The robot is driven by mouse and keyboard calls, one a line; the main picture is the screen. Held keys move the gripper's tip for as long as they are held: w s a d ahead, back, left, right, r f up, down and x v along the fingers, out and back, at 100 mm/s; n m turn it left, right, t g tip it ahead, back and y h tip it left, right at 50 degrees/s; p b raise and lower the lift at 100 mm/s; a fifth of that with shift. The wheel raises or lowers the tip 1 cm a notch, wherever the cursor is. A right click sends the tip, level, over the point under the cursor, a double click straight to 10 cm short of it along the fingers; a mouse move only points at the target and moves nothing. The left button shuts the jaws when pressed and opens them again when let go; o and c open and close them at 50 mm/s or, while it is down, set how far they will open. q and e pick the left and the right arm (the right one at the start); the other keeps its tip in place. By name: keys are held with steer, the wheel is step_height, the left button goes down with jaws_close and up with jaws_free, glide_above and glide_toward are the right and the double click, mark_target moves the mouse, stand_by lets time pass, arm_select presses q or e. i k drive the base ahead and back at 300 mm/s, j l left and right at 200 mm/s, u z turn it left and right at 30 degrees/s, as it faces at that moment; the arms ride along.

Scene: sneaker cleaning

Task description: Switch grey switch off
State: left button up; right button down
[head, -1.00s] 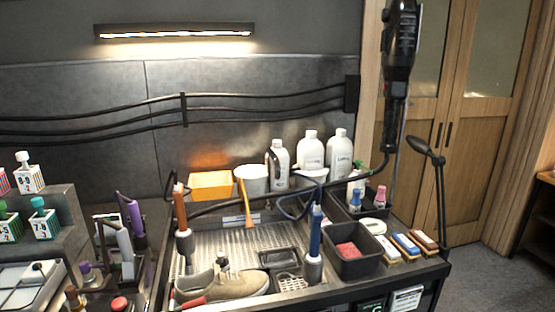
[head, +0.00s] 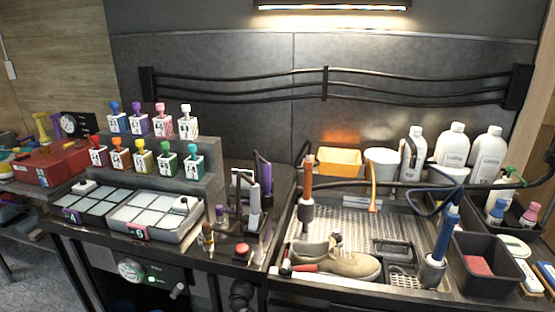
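No plainly labelled grey switch stands out. A small light-grey lever-like piece (head: 178,291) sticks out of the dark front panel (head: 110,262) under the table at the lower left, tilted. I cannot tell whether it is the grey switch or how it is set. Left of it on the panel are a round pale dial (head: 130,270) and a small lit green light (head: 152,280). A white plate (head: 9,68) hangs on the wood wall at the far left, too small to read. Neither of my grippers can be made out.
A red button (head: 242,250) sits near the table's front edge. Stamp-like bottles (head: 165,160) stand on a stepped rack behind two trays (head: 150,215). A shoe (head: 340,260) lies in the metal sink (head: 365,215), with upright tools around it. White bottles (head: 450,145) stand behind.

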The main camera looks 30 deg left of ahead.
mark_target(179, 287)
steer(key=u, duration=1.65)
